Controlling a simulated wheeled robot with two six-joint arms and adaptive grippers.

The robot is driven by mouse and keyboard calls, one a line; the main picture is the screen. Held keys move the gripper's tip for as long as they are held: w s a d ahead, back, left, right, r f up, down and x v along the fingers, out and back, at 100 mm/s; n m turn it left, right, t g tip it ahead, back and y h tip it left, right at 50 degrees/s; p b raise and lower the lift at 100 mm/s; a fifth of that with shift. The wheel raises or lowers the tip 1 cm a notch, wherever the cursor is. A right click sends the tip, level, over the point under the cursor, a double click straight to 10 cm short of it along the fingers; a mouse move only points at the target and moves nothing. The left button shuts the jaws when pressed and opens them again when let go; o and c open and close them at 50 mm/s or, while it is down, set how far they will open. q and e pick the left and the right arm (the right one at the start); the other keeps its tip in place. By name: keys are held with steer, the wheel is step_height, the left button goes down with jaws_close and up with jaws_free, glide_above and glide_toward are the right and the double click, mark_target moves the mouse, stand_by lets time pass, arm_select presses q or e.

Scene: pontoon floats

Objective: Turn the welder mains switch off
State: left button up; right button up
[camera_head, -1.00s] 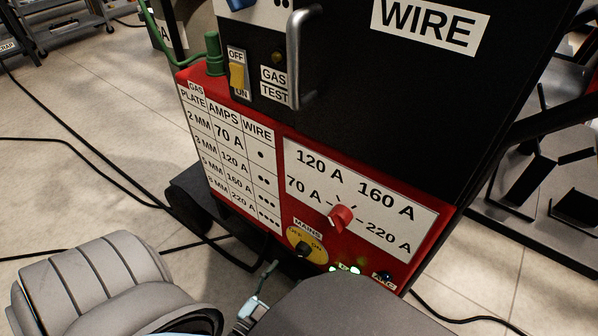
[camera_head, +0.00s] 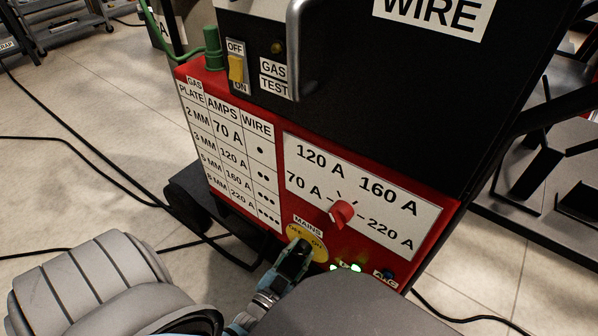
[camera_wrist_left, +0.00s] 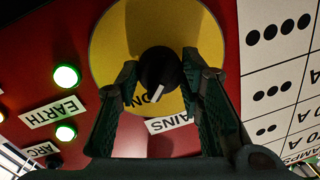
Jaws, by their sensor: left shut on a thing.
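The welder mains switch is a black knob (camera_wrist_left: 156,66) with a white pointer mark, on a round yellow plate (camera_head: 318,252) low on the red panel. In the left wrist view the pointer mark lies towards the word ON. My left gripper (camera_head: 301,247) reaches the plate from below and covers the knob in the head view. In the left wrist view its two fingers (camera_wrist_left: 160,76) stand on either side of the knob, shut on it. My right gripper is not in view.
A red amps knob (camera_head: 341,213) sits above, and a yellow gas switch (camera_head: 236,68) and metal handle (camera_head: 294,45) higher up. Black cables (camera_head: 90,150) lie on the floor at left.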

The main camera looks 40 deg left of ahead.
arm_select(q)
steer(key=shift+n, duration=0.3)
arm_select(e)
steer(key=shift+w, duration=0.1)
arm_select(q)
steer(key=n+p, duration=0.1)
steer(key=n, duration=0.3)
steer(key=shift+r+g, duration=0.1)
steer(key=shift+g, duration=0.2)
steer(key=n+p, duration=0.1)
steer(key=n, duration=0.3)
steer(key=shift+n+h, duration=0.3)
steer(key=shift+h, duration=0.1)
steer(key=shift+n, duration=1.2)
steer(key=n, duration=0.3)
steer(key=shift+n+h, duration=0.3)
steer(key=shift+h, duration=0.1)
steer(key=shift+n, duration=0.8)
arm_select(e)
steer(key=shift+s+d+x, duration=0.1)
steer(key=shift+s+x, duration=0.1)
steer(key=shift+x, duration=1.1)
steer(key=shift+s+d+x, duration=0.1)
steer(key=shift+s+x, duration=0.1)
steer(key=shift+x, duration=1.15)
